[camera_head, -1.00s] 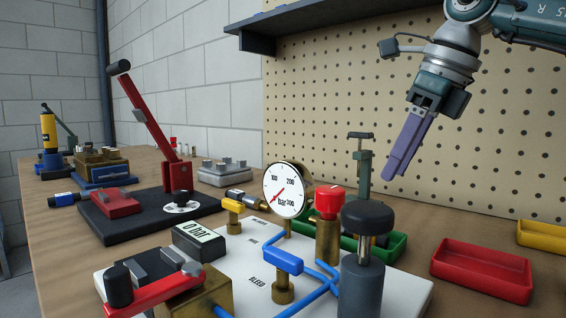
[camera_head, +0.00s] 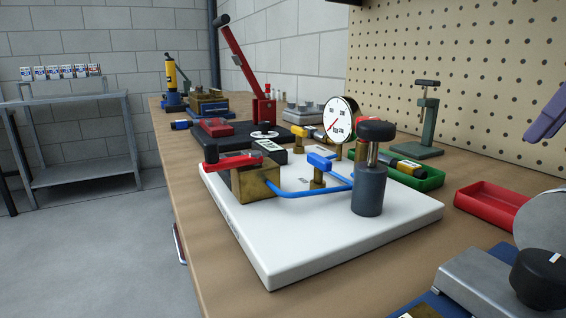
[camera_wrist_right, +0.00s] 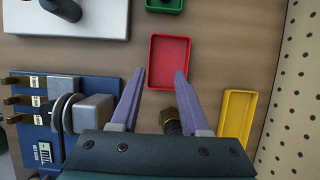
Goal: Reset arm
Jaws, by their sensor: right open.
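My right gripper (camera_wrist_right: 153,95) shows in the right wrist view with its two purple fingers apart, above the bench. Between and beyond the fingers is an empty red tray (camera_wrist_right: 168,62). A dark cylinder with a brass-coloured end (camera_wrist_right: 171,124) lies between the fingers, partly hidden by the gripper body. In the head view only a purple finger of the right gripper (camera_head: 548,118) shows at the right edge. My left gripper is not in view.
A white test panel (camera_head: 310,232) with a gauge (camera_head: 340,119) and blue pipes stands mid-bench. A green tray (camera_head: 425,177) and red tray (camera_head: 490,205) lie right of it. A yellow tray (camera_wrist_right: 237,115) lies near the pegboard (camera_head: 460,60). A metal rack (camera_head: 80,140) stands left, beyond open floor.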

